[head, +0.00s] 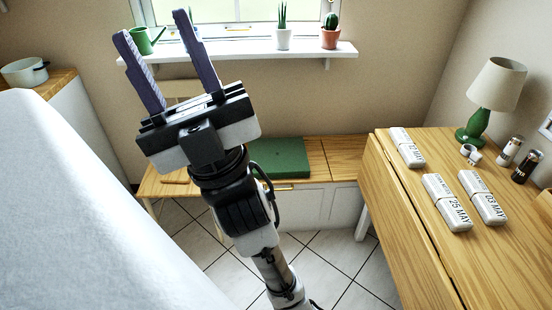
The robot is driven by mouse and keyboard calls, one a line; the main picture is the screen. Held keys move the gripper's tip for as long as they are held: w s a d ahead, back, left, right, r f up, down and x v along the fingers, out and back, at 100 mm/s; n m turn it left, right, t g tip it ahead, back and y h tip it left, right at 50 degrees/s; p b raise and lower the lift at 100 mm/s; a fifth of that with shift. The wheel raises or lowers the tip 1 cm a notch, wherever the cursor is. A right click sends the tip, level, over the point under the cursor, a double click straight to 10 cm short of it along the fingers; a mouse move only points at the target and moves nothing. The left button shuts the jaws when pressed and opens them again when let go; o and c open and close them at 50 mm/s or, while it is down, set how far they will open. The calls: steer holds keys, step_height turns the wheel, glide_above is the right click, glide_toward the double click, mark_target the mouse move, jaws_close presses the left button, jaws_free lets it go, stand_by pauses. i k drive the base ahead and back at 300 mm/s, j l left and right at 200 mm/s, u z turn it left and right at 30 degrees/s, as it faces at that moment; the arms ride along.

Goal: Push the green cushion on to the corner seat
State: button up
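The green cushion (279,157) lies flat on the wooden bench seat (315,155) below the window. Its left part is hidden behind my gripper and wrist. The bench runs along the back wall, and bare wood shows to the right of the cushion, towards the wooden table. My gripper (154,59) is raised in front of the bench, its two purple fingers pointing up and left. The fingers are spread apart with nothing between them. In the picture it overlaps the cushion's left side, but it looks well nearer to the camera, apart from the cushion.
A wooden table (445,260) at the right holds several labelled white packs (447,203), a green lamp (490,95) and shakers (525,166). A white surface (80,220) fills the left. A window sill (250,51) holds potted plants. Tiled floor (340,260) shows between.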

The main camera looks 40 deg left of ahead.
mark_target(284, 158)
steer(key=i+j, duration=0.1)
steer(key=j, duration=0.3)
steer(key=i+j+u, duration=0.1)
steer(key=j, duration=0.3)
steer(key=i+j, duration=0.1)
steer(key=j, duration=0.25)
steer(key=i+j+u, duration=0.1)
steer(key=j, duration=0.3)
steer(key=i+j, duration=0.15)
steer(key=j, duration=0.2)
steer(key=i+j+u, duration=0.1)
steer(key=j, duration=0.3)
steer(key=i+j, duration=0.15)
steer(key=j, duration=0.2)
steer(key=i, duration=0.5)
steer(key=j+u, duration=0.05)
